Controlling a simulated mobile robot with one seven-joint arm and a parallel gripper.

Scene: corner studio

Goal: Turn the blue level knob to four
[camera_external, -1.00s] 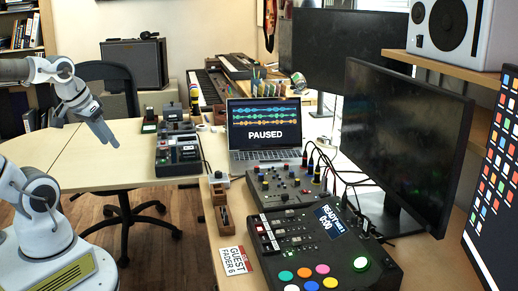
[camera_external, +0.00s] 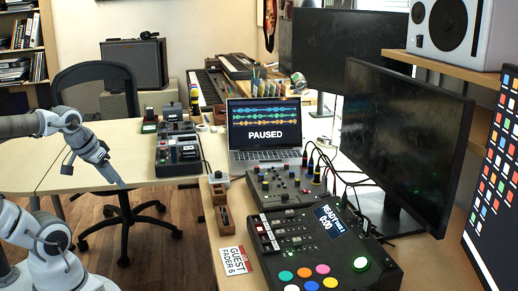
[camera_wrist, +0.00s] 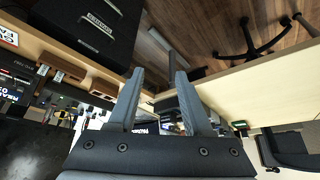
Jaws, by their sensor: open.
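My gripper (camera_external: 122,184) hangs open and empty over the floor by the left desk's front edge, well left of the studio gear. Its two spread fingers also show in the wrist view (camera_wrist: 157,78), with nothing between them. A dark mixer with small knobs (camera_external: 284,186) lies on the right desk in front of the laptop. A larger black console (camera_external: 330,252) with colored pads and a "READY 0:00" display lies in front of it. A row of dark devices (camera_external: 178,152) stands on the left desk. I cannot make out the blue level knob or its setting.
The laptop (camera_external: 264,132) reads "PAUSED". A "GUEST FADER 6" card (camera_external: 235,261) lies left of the console. Cables rise from the mixer beside a large monitor (camera_external: 405,140).

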